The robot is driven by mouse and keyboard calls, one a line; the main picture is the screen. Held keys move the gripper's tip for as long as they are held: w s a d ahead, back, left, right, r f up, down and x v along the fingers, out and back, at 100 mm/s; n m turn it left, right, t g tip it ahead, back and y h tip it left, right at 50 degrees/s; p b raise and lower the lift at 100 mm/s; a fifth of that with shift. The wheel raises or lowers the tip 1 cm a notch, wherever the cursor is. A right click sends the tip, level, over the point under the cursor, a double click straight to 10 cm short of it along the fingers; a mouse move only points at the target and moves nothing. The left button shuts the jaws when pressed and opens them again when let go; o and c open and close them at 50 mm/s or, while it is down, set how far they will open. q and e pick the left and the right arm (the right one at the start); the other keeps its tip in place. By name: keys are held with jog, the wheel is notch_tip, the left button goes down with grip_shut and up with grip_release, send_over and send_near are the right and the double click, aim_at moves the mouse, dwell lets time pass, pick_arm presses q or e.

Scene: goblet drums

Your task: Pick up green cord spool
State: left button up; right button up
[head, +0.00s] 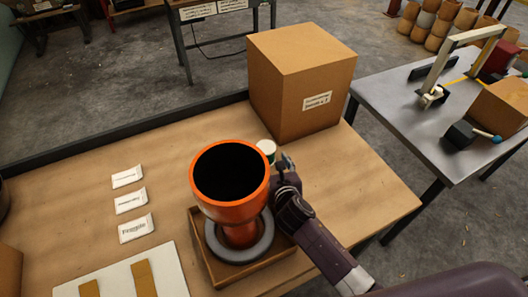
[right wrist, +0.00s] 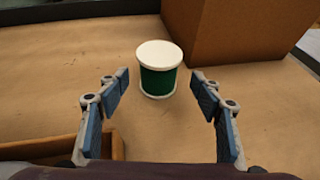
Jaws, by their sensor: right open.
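The green cord spool (right wrist: 159,82) stands upright on the table in the right wrist view, with a white top rim and green cord around its middle. In the head view the spool (head: 267,147) shows only in part, behind the orange goblet drum and beside my right gripper. My right gripper (head: 283,162) is open and empty. In the right wrist view its two blue-padded fingers (right wrist: 161,95) are spread to the left and right of the spool, which stands centred ahead of them and apart from them. My left gripper is not in view.
The orange goblet drum (head: 230,178) stands in a grey ring in a wooden tray (head: 205,262), left of my right arm. A large cardboard box (head: 300,82) stands close behind the spool. Labels (head: 131,201) lie at the left. Bare tabletop (head: 365,190) lies right of my gripper.

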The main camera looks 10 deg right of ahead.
aim_at(268, 156)
jog(key=shift+w, duration=0.2)
jog(key=shift+w+f, duration=0.15)
jog(key=shift+w, duration=0.1)
jog(key=x, duration=0.4)
jog(key=shift+a, duration=0.15)
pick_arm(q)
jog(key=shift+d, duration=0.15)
pick_arm(e)
jog(key=shift+w+f, duration=0.1)
jog(key=shift+w, duration=0.3)
jog(key=shift+c, duration=0.4)
jog(key=c, duration=1.2)
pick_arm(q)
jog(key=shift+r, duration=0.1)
pick_arm(e)
jog(key=shift+c, duration=0.2)
